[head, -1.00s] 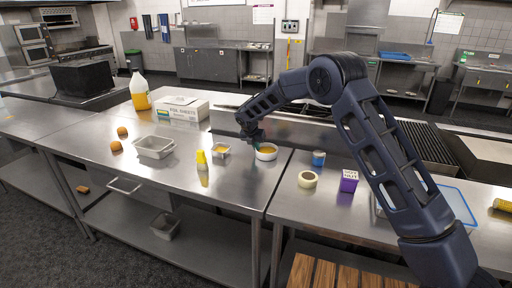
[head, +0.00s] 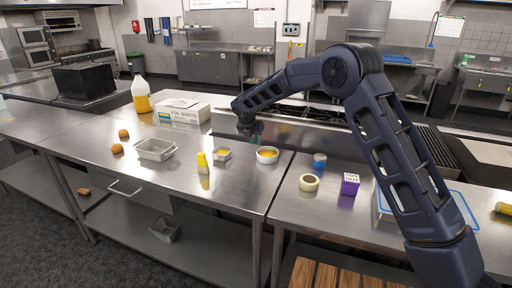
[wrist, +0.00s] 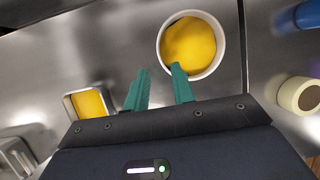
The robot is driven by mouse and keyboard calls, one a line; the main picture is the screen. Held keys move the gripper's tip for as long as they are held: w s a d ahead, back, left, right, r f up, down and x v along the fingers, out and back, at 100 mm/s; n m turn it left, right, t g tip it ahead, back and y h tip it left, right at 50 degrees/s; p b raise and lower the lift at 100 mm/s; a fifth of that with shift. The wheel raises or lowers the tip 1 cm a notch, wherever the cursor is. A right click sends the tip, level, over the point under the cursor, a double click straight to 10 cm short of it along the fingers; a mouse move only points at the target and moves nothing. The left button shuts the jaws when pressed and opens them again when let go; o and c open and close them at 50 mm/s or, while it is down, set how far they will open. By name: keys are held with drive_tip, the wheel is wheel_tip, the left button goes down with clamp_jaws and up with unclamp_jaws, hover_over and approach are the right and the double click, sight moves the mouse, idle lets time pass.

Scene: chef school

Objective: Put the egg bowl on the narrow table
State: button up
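A round white bowl (head: 267,154) with yellow contents, which looks like the egg bowl, stands upright on the steel table (head: 215,188) near its right end. It also shows in the wrist view (wrist: 218,75). My gripper (head: 251,136) is above and slightly left of the bowl in the head view. In the wrist view the green fingers (wrist: 160,68) are apart with nothing between them; the right fingertip overlaps the bowl's near rim, but contact cannot be told. A second steel table (head: 322,211) adjoins on the right. I cannot tell which table is the narrow one.
A square tin with yellow contents (head: 222,154), a yellow bottle (head: 202,163) and a metal pan (head: 155,149) stand left of the bowl. A tape roll (head: 309,183), blue can (head: 319,161) and purple box (head: 349,184) stand on the right table. The left table's front is mostly clear.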

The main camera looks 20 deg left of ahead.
drive_tip(key=shift+v, duration=2.45)
drive_tip(key=w+d+r+m, duration=0.2)
drive_tip(key=d+r+m, duration=0.3)
drive_tip(key=d, duration=0.6)
drive_tip(key=w+d+r+m, duration=0.1)
drive_tip(key=d+r+m, duration=0.2)
drive_tip(key=d+r, duration=0.6)
drive_tip(key=s+d+r+m, duration=0.2)
drive_tip(key=d+m, duration=0.2)
drive_tip(key=d, duration=0.6)
drive_tip(key=s+d+r+m, duration=0.2)
drive_tip(key=d+r+m, duration=0.15)
drive_tip(key=d, duration=0.65)
drive_tip(key=s+d+m, duration=1.4)
drive_tip(key=s+d, duration=0.5)
drive_tip(key=d, duration=0.4)
drive_tip(key=s+d+f+m, duration=0.4)
drive_tip(key=s+f+m, duration=0.1)
drive_tip(key=s, duration=0.5)
drive_tip(key=shift+m+y, duration=0.4)
drive_tip(key=shift+m, duration=0.45)
